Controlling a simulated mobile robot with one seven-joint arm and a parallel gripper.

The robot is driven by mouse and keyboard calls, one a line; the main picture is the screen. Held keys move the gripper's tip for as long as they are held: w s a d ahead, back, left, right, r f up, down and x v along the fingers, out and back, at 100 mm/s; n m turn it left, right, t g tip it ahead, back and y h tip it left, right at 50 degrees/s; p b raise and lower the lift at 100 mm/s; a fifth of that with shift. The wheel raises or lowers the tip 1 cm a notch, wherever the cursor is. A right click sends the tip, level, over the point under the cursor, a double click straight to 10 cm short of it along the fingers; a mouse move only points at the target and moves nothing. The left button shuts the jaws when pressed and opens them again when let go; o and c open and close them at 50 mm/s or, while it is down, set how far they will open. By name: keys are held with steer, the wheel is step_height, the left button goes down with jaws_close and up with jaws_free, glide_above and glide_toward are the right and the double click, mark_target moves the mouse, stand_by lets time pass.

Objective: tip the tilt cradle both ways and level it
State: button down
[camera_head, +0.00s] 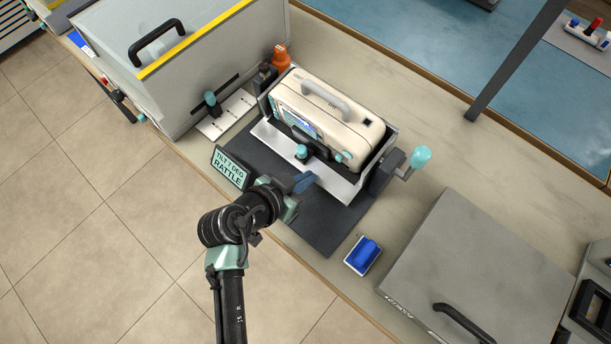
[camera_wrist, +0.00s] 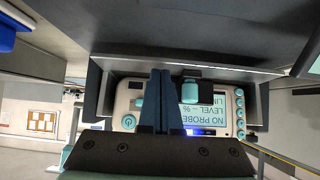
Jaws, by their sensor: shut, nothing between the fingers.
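The tilt cradle (camera_head: 338,186), a metal tray between dark end posts, stands on a dark mat and holds a cream monitor (camera_head: 345,127) with a grey carry handle. I cannot tell whether the cradle is level. A teal-gripped handle (camera_head: 420,157) sticks out at its right end. A teal knob (camera_head: 301,151) on a dark clamp sits at the monitor's front; it also shows in the wrist view (camera_wrist: 191,91). My gripper (camera_head: 306,181) has blue fingers, shut and empty, just in front of the cradle. In the wrist view the fingers (camera_wrist: 160,98) cover part of the monitor's face; its screen (camera_wrist: 208,113) reads "NO PROBE".
A sign (camera_head: 229,168) reading "TILT 7 DEG RATTLE" stands at the mat's left. A large grey box (camera_head: 480,270) with a black handle is at right, a lidded case (camera_head: 190,60) at left. An orange bottle (camera_head: 281,58) stands behind.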

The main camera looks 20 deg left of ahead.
mark_target(310, 186)
steer(key=shift+f, duration=0.25)
steer(key=shift+f+b, duration=0.45)
steer(key=shift+b, duration=0.4)
steer(key=b, duration=0.1)
steer(key=f+t+b, duration=0.1)
steer(key=shift+w+b, duration=0.2)
steer(key=shift+b, duration=0.15)
steer(key=shift+w+d+f+b, duration=0.25)
steer(key=shift+w+f+b, duration=0.2)
steer(key=shift+b, duration=0.55)
steer(key=shift+r, duration=0.1)
